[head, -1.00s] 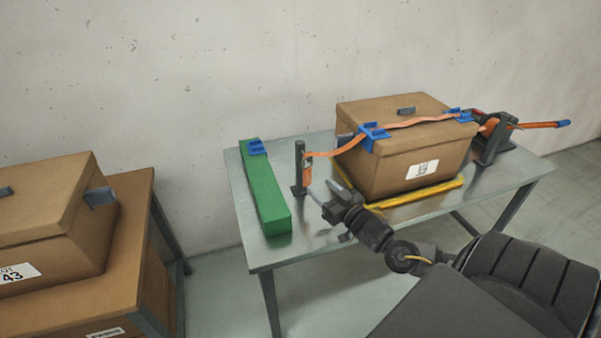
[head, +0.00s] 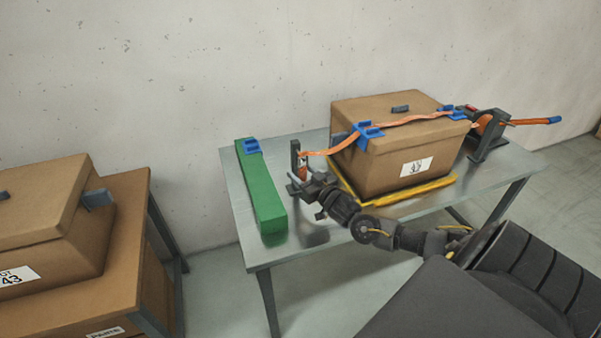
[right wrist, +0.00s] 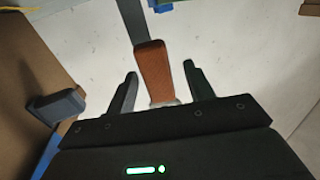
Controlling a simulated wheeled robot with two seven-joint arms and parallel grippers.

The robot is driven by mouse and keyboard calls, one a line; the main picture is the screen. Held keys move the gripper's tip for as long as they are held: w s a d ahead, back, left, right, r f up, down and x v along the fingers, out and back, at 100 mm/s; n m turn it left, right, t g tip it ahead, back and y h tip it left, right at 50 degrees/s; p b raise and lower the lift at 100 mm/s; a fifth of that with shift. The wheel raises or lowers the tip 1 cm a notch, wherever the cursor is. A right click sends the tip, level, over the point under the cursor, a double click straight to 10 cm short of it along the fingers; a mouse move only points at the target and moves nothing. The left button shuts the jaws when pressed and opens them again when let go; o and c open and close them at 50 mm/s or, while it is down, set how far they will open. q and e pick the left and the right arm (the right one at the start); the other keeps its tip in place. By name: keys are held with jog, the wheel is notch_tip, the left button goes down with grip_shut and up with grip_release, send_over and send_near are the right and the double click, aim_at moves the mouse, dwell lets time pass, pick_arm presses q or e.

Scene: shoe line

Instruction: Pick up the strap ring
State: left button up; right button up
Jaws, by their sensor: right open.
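An orange strap (head: 395,123) runs over the lidded brown box to a dark post (head: 295,156) at the box's left, where its end hangs down. In the right wrist view the hanging strap end (right wrist: 153,72) stands between my fingers. A sliver of grey at its near end (right wrist: 168,103) looks like the strap ring; the gripper body hides most of it. My right gripper (head: 298,186) is at the post's foot. It is open, one finger on each side of the strap (right wrist: 157,90), with gaps showing. My left gripper is not in view.
The box (head: 405,165) sits inside a yellow frame (head: 410,193) on a metal table (head: 330,230). A green bar (head: 262,195) lies left of the post. A ratchet stand (head: 488,135) is at the right. Another box (head: 50,220) stands on a separate table at the left.

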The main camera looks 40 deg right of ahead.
grip_shut()
dwell(0.4)
jog(key=shift+r, duration=0.1)
jog(key=shift+w+d+r, duration=0.1)
jog(key=shift+r, duration=0.45)
jog(key=s+a+b, duration=0.1)
jog(key=s+b, duration=0.1)
jog(key=s, duration=1.6)
jog(key=shift+r, duration=0.15)
